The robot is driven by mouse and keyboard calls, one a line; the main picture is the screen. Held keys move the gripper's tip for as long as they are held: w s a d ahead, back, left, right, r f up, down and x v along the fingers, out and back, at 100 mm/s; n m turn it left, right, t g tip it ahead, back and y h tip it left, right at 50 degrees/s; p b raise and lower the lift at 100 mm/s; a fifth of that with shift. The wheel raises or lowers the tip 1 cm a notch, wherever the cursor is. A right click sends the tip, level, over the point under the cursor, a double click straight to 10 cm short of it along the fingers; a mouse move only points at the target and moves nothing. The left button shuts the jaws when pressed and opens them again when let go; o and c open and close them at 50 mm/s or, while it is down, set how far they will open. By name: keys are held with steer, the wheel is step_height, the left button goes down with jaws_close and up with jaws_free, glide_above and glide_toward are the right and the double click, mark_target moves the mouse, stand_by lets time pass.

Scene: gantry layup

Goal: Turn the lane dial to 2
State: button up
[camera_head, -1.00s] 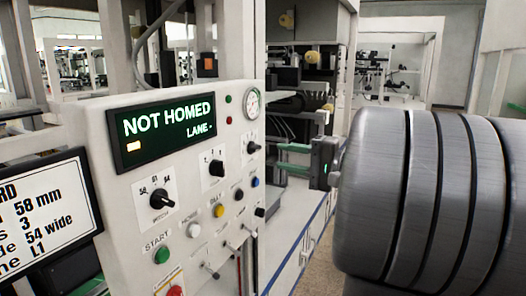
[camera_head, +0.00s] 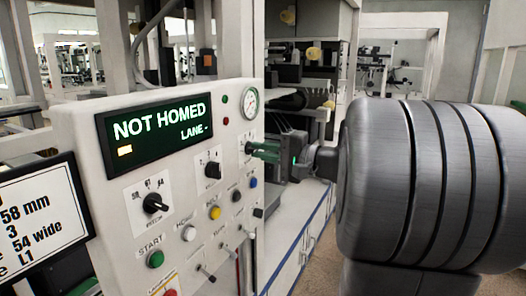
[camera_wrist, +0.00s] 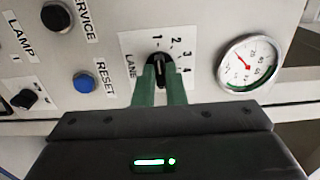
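The lane dial (camera_wrist: 158,66) is a black knob on a white plate marked LANE, with 1, 2, 3 and 4 around it. Its pale pointer line faces roughly up, near the 1 and 2 side; the exact setting is hard to tell. My gripper (camera_wrist: 160,88) has its two green fingers on either side of the knob, close together and seemingly shut on it. In the head view, my gripper (camera_head: 254,149) reaches the dial (camera_head: 248,148) from the right and partly hides it. The panel display (camera_head: 155,127) reads NOT HOMED and LANE -.
A round pressure gauge (camera_wrist: 248,63) sits right of the dial. A blue RESET button (camera_wrist: 84,83) and a black SERVICE button (camera_wrist: 56,17) are to the left. Other knobs, buttons and toggles (camera_head: 206,272) fill the panel. A screen (camera_head: 40,215) stands at lower left.

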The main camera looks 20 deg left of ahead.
jaws_close()
steer(key=shift+m, duration=0.3)
steer(key=shift+m+p, duration=3.05)
steer(key=shift+m, duration=0.15)
steer(key=o, duration=0.6)
jaws_free()
steer(key=shift+c, duration=0.2)
